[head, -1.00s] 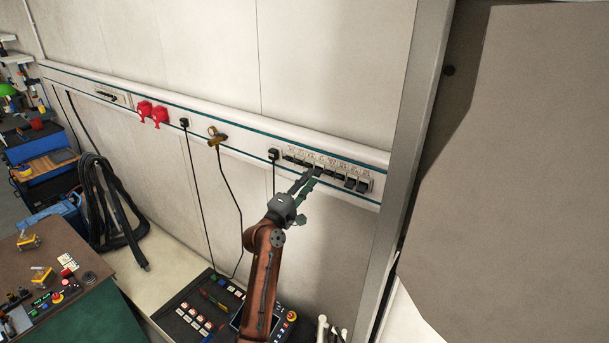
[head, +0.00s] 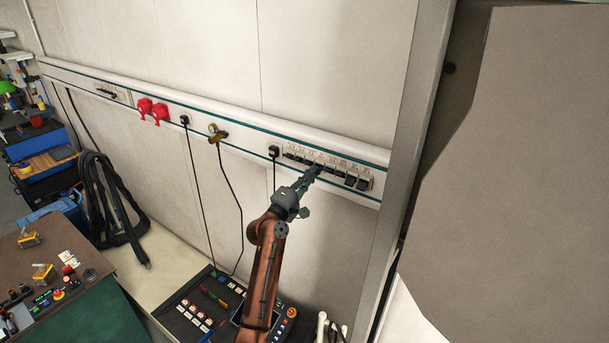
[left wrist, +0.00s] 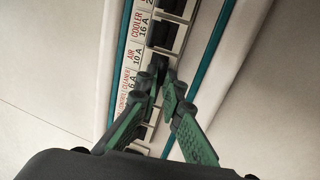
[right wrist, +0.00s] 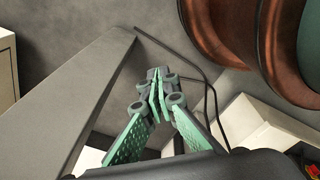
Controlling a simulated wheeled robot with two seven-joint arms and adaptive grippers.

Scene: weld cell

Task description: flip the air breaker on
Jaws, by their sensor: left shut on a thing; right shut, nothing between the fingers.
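The breaker row (head: 364,183) sits in the white wall rail, with black levers under printed labels. My left gripper (head: 314,171) reaches up to the middle of that row. In the left wrist view, the left gripper's fingertips (left wrist: 163,82) are closed at the air breaker (left wrist: 159,68), beside the label AIR 10 A. The fingers cover most of its lever, so its position is hard to tell. My right gripper (right wrist: 157,82) shows only in the right wrist view, shut and empty, away from the breakers.
The cooler breaker (left wrist: 161,33) is directly beside the air breaker. A black plug (head: 274,153), a brass valve (head: 217,134) and red sockets (head: 152,111) are along the rail to the left. A grey post (head: 407,150) stands on the right. A control panel (head: 192,313) lies below.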

